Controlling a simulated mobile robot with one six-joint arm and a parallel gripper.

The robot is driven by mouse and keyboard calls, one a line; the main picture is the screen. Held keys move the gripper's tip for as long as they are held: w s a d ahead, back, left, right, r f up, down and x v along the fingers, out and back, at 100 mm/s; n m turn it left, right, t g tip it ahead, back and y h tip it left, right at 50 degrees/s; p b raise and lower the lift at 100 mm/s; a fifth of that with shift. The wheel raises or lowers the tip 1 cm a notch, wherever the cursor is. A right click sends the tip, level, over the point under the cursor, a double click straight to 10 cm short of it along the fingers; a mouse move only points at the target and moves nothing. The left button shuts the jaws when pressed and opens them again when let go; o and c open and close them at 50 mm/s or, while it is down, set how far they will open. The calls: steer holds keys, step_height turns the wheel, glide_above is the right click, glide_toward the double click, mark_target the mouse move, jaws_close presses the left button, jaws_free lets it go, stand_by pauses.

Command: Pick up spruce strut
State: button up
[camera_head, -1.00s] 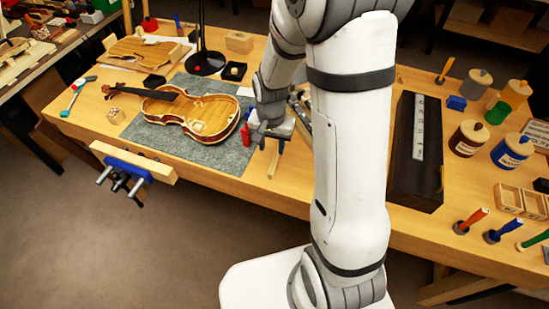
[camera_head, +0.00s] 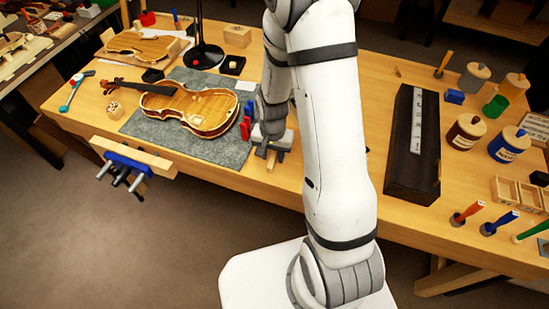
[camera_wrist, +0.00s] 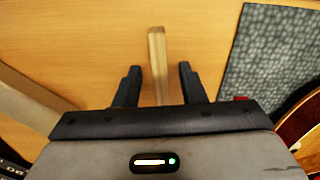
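The spruce strut (camera_wrist: 157,52) is a pale, narrow wooden bar on the bench top. In the wrist view it runs upright in the picture, between the two fingers of my gripper (camera_wrist: 158,82). The fingers are open, with a visible gap on each side of the strut. Its lower end passes out of sight behind the gripper body. In the head view my gripper (camera_head: 268,153) is low over the bench, right of the grey mat, and only a short end of the strut (camera_head: 271,163) shows below it.
The violin (camera_head: 193,110) lies on the grey mat (camera_head: 222,152) left of my gripper; the mat's edge (camera_wrist: 235,65) shows right of the fingers. Red clamp-like pieces (camera_head: 245,128) stand close to my gripper. A long dark case (camera_head: 400,180) lies farther right.

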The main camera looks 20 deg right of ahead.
jaws_close()
stand_by(0.3)
